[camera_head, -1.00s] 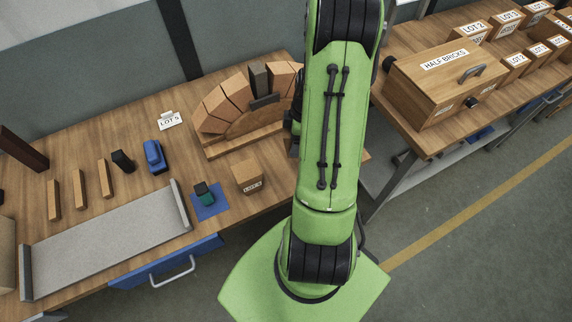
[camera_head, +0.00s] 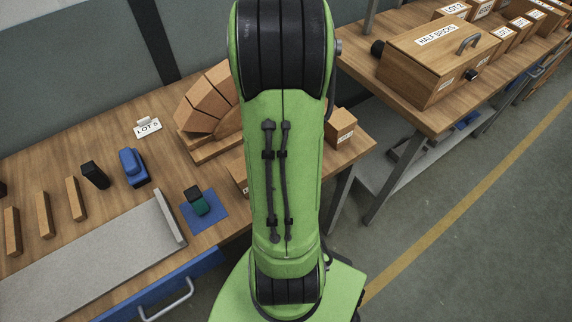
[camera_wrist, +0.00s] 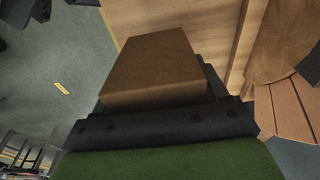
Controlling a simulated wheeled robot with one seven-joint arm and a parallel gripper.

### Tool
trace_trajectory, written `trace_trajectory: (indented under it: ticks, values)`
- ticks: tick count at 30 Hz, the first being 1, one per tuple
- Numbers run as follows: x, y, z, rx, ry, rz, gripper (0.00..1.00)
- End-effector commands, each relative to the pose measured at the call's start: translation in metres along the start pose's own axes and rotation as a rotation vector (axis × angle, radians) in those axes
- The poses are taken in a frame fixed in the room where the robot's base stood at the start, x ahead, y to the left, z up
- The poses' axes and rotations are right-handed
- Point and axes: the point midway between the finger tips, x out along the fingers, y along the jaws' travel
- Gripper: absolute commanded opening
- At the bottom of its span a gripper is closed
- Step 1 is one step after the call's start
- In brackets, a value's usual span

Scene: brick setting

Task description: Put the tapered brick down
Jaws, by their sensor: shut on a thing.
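The tapered brick (camera_wrist: 152,68) is brown and fills the middle of the wrist view. My gripper (camera_wrist: 158,108) is shut on it; its dark jaws lie along the brick's near side. Bench wood shows beyond the brick. I cannot tell whether the brick touches the bench. In the head view my green arm hides both the gripper and the held brick.
A brick arch on a wooden form (camera_head: 211,104) stands left of my arm, partly hidden. A wooden box (camera_head: 340,127) stands at the bench's right end. Another box (camera_head: 238,174) is mostly behind my arm. A blue mat (camera_head: 213,215) bears a small green-black item.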

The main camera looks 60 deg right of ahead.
Motion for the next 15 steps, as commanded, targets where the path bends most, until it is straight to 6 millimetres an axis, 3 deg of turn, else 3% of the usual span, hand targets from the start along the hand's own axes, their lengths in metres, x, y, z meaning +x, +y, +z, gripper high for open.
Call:
trace_trajectory:
  ticks: [4, 15]
  values:
    - [0.04, 0.001, 0.006, 0.003, -0.004, 0.006, 0.31]
    - [0.094, 0.001, 0.015, -0.001, -0.003, 0.004, 0.31]
